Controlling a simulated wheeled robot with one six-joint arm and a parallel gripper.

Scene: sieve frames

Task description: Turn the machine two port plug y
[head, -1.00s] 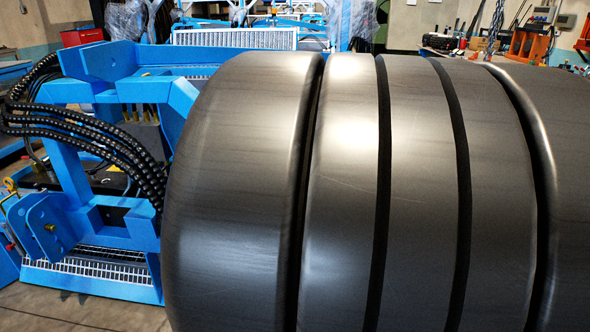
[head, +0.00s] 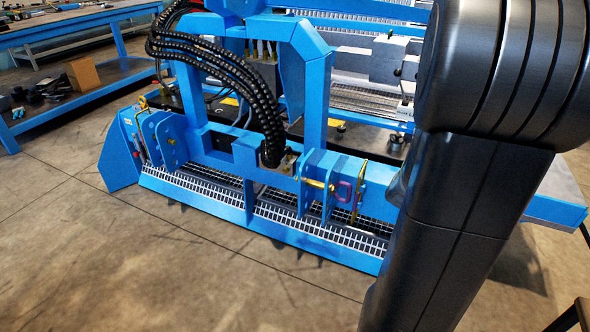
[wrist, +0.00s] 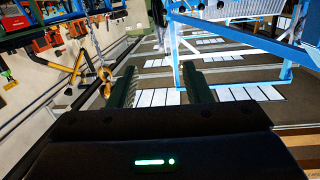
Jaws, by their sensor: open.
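A blue machine (head: 222,180) stands on the floor in the middle of the head view, with thick black ribbed hoses (head: 235,75) looping down its front. Brass-coloured pins and a small purple-pink ring (head: 344,191) sit at the blue brackets on its lower right. I cannot make out which part is the port plug y, nor a label for machine two. My gripper (wrist: 157,82) shows in the wrist view with its two dark green fingers apart and nothing between them. It points at tool racks and blue framework, away from any plug I can see. The head view does not show it.
My dark arm covers the right side of the head view, hiding part of the machine. A blue workbench (head: 85,40) with a cardboard box (head: 83,75) stands at the upper left. The concrete floor (head: 150,260) in front of the machine is clear.

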